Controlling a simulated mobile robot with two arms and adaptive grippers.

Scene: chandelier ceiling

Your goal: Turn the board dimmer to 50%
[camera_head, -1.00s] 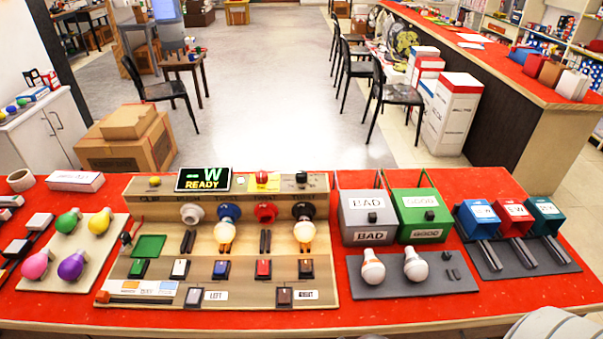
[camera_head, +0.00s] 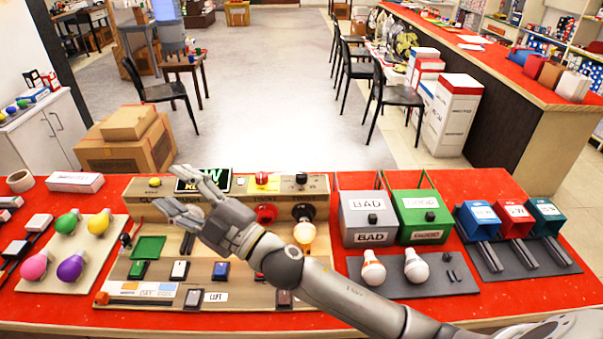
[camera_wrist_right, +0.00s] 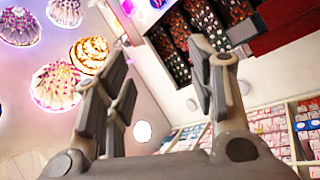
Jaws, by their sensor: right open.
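The beige test board (camera_head: 120,270) lies on the red table. A slider strip with an orange mark and small labels (camera_head: 145,287), which looks like the dimmer, runs along its lower left. A dark reddish knob (camera_head: 101,298) sits at the strip's left end. My right gripper (camera_head: 172,188) is open and empty above the board's upper left, apart from the strip. My right forearm crosses the board from the lower right. The gripper hides part of the READY display (camera_head: 215,182) and some sockets. In the right wrist view the open fingers (camera_wrist_right: 162,95) have nothing between them. My left gripper is not in view.
Coloured bulbs (camera_head: 72,265) lie to the left. Grey BAD (camera_head: 367,217) and green GOOD (camera_head: 424,215) bins stand to the right, with white bulbs in front. The red strip before the board is clear.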

